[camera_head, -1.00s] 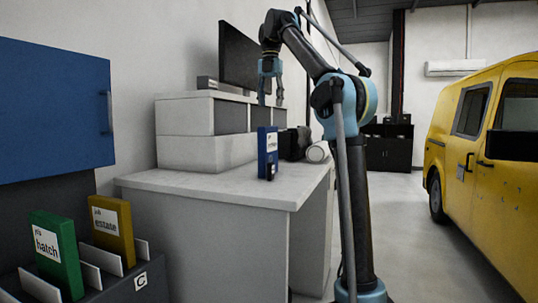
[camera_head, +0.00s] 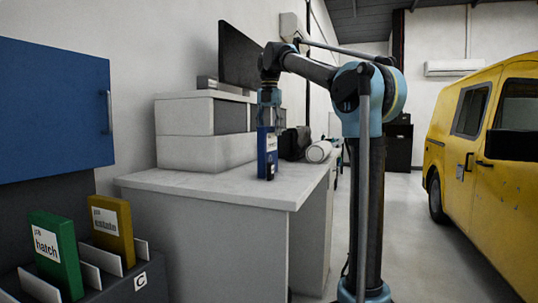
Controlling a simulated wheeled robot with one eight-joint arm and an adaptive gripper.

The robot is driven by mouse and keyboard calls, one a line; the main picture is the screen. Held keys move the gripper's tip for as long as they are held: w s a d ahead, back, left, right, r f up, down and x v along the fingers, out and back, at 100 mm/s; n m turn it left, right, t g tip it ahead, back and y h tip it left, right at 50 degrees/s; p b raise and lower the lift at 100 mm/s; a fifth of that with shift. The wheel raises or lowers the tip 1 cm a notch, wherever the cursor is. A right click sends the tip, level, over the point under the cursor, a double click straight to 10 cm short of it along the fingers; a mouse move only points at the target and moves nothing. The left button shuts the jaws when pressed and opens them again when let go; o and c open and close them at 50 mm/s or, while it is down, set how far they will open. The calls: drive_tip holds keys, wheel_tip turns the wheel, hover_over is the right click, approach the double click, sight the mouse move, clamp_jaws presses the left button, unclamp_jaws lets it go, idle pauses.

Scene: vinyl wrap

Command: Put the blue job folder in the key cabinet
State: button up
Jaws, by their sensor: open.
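The blue job folder (camera_head: 267,155) stands upright on the grey counter (camera_head: 190,183), near its right end. My gripper (camera_head: 269,122) points straight down over the top of the folder, with its fingers at the folder's upper edge. Its jaws are open, and the finger ends are hard to make out against the folder. The blue cabinet (camera_head: 55,112) on the wall at left has a handle at its right side and appears shut; I cannot tell whether it is the key cabinet.
A slotted rack (camera_head: 118,285) marked C at lower left holds a green folder (camera_head: 55,250) and a yellow folder (camera_head: 112,230). White drawer units (camera_head: 185,135), a dark item (camera_head: 293,143) and a white roll (camera_head: 318,151) are near the blue folder. A yellow van (camera_head: 490,150) stands at right.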

sight(269, 140)
drive_tip(key=shift+a+f, duration=0.2)
drive_tip(key=shift+f, duration=2.2)
clamp_jaws()
